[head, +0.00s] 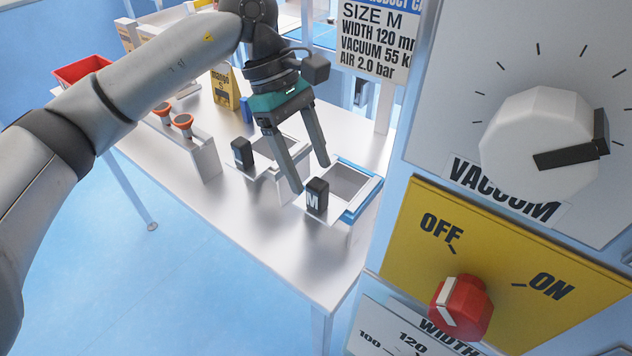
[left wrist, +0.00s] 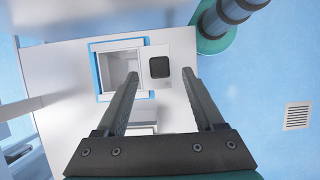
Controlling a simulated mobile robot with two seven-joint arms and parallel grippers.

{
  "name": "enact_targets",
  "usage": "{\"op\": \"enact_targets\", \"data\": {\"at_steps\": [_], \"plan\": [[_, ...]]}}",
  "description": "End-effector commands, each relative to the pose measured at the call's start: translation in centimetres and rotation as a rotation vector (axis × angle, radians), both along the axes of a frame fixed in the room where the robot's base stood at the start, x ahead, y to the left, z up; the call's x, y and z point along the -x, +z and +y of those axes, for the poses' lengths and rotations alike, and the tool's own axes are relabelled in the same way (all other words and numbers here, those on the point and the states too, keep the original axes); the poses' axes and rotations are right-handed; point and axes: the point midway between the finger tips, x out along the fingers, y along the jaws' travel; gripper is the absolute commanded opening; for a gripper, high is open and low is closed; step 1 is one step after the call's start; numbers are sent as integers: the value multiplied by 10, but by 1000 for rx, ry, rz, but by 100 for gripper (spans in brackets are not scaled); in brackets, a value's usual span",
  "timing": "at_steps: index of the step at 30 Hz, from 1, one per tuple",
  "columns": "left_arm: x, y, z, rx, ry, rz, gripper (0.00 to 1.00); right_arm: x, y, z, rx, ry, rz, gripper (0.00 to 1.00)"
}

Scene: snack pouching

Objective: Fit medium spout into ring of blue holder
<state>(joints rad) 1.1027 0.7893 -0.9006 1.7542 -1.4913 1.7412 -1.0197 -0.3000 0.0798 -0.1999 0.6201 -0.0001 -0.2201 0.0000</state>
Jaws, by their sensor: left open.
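The medium spout is a pale square funnel with an upright black handle marked M (head: 317,197). The handle also shows in the left wrist view (left wrist: 160,67). The blue holder (head: 364,201) stands near the table's right edge; its square blue ring shows from above in the left wrist view (left wrist: 94,70). The spout's square mouth appears inside this ring; I cannot tell how deeply it sits. My left gripper (head: 311,178) is open and empty, pointing down over the handle, its fingers to either side in the left wrist view (left wrist: 163,77). My right gripper is not in view.
Another holder with a black handle (head: 242,153) stands left of the blue one. Orange funnels (head: 183,121) sit in a white rack, with a red bin (head: 82,70) behind. A control panel with a red knob (head: 461,307) fills the right side.

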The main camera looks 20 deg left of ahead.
Motion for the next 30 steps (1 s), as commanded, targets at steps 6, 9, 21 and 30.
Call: {"op": "enact_targets", "data": {"at_steps": [6,9,21,30], "plan": [[-8,51,19,1,2,-3,70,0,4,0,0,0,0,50],[-10,69,26,1,1,-4,70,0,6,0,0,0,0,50],[-13,93,36,1,-1,0,70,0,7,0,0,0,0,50],[-13,92,36,1,-1,0,70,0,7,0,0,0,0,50]]}}
